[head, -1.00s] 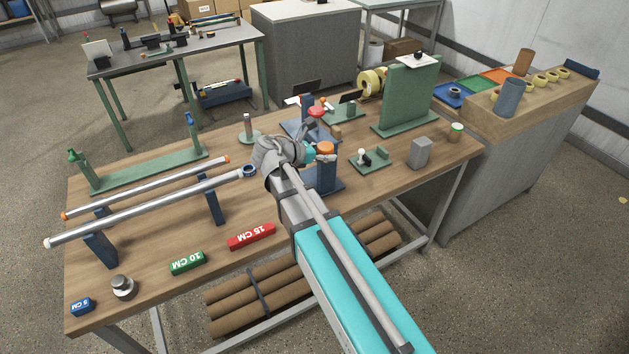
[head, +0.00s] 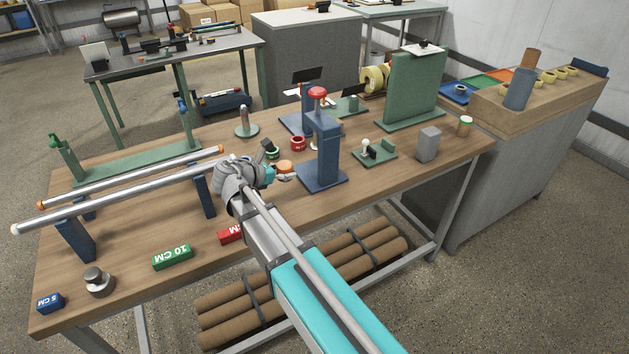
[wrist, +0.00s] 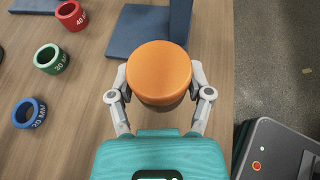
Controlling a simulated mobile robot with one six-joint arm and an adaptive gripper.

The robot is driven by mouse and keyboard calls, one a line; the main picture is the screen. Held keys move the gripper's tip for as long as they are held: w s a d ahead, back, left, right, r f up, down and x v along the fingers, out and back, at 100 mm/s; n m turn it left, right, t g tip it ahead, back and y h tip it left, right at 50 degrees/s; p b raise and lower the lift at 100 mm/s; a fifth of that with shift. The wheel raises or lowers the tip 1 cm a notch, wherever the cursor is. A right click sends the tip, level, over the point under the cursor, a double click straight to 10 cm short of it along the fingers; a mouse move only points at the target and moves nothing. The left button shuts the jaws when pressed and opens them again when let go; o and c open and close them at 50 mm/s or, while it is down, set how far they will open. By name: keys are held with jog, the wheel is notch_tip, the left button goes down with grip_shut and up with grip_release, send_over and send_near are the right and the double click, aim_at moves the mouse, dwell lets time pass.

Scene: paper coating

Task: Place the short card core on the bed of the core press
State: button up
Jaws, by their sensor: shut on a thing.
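The short card core (wrist: 158,72), a stubby brown cylinder with a broad orange top, is between the fingers of my gripper (wrist: 160,95). In the head view the orange top (head: 285,167) shows just left of the core press. The blue core press (head: 325,145) stands upright on the table with a red knob on top. Its flat blue bed (head: 322,175) is bare where visible. In the wrist view the bed (wrist: 140,28) lies just beyond the core, not under it. My gripper (head: 277,174) is shut on the core, upright; its height above the table is unclear.
Red (wrist: 71,15), green (wrist: 51,59) and blue (wrist: 30,113) rings stand left of the core. A small green fixture (head: 374,151) and a grey block (head: 428,144) are right of the press. Long rods on stands (head: 130,198) fill the table's left side.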

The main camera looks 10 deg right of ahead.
jog(key=shift+n+t, duration=0.3)
jog(key=a+f+b, duration=0.2)
jog(key=a+f, duration=0.1)
jog(key=f, duration=0.1)
jog(key=shift+w+a+b, duration=0.25)
jog(key=shift+a+b, duration=0.05)
jog(key=shift+b, duration=0.1)
jog(key=shift+r, duration=0.1)
jog(key=shift+w+d, duration=0.1)
jog(key=shift+d, duration=0.05)
jog(key=w+d, duration=0.3)
jog(key=d, duration=0.2)
jog(key=w+d, duration=0.3)
jog(key=d, duration=0.2)
jog(key=w+d, duration=0.3)
jog(key=d, duration=0.2)
jog(key=shift+w, duration=0.4)
jog(key=shift+a, duration=0.1)
jog(key=shift+f+b, duration=1.8)
jog(key=shift+f, duration=0.15)
jog(key=o, duration=0.9)
jog(key=shift+c, duration=0.2)
